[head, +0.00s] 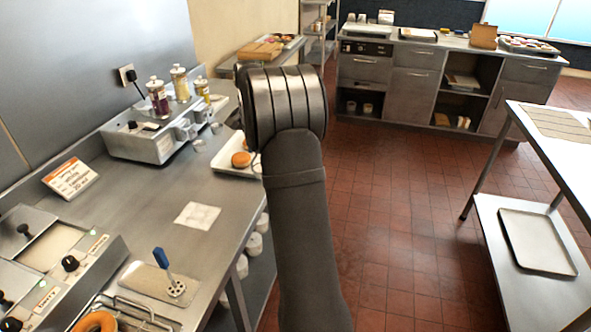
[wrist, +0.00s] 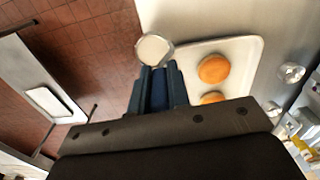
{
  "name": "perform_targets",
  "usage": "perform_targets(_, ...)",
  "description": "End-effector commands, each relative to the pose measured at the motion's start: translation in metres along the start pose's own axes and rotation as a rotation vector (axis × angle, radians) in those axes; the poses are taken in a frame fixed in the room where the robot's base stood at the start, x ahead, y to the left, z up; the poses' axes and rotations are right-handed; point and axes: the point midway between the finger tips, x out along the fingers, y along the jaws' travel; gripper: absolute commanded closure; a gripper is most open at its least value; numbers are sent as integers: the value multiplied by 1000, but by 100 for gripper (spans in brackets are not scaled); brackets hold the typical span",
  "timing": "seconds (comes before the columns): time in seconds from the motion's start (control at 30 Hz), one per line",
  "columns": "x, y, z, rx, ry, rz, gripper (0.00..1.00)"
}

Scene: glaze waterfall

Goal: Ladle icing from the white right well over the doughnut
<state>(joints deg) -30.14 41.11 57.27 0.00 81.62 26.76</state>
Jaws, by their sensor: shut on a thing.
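In the wrist view my gripper (wrist: 158,75) is shut on the blue handle of a ladle (wrist: 155,50). The ladle's round metal bowl is just beyond the fingertips, and its inside looks pale cream. It appears beside the left edge of a tray of buns in that view. The doughnut (head: 97,322) is a golden ring at the bottom left of the head view, partly cut off, on a wire rack (head: 140,314). A well with pale contents (head: 58,247) shows at the left. My arm hides my gripper and the ladle in the head view.
A white tray (head: 228,168) with round orange-brown buns (wrist: 214,69) is on the steel counter (head: 140,205). A blue-handled slotted tool (head: 168,272) stands on a small tray. A sign (head: 72,177), a white paper (head: 197,215) and a dispenser with bottles (head: 150,143) are nearby.

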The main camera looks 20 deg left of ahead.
Motion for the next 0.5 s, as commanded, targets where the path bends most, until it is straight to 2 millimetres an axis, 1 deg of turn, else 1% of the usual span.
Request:
perform_targets(0.03, -12, -24, 11, -20, 4, -2, 100)
perform_targets(0.07, -18, -36, 18, -29, 3, -2, 100)
perform_targets(0.1, -25, -51, 28, -41, 3, -2, 100)
perform_targets(0.17, -34, -74, 46, -63, 2, -1, 100)
perform_targets(0.2, -38, -89, 58, -78, 2, -1, 100)
perform_targets(0.27, -44, -110, 79, -102, 1, -1, 100)
perform_targets(0.3, -46, -124, 94, -120, 1, -1, 100)
perform_targets(0.37, -49, -142, 117, -147, 0, 0, 100)
perform_targets(0.4, -51, -154, 133, -167, 0, 0, 100)
perform_targets(0.47, -54, -170, 157, -194, 1, -1, 100)
perform_targets(0.5, -54, -181, 174, -214, 0, 0, 100)
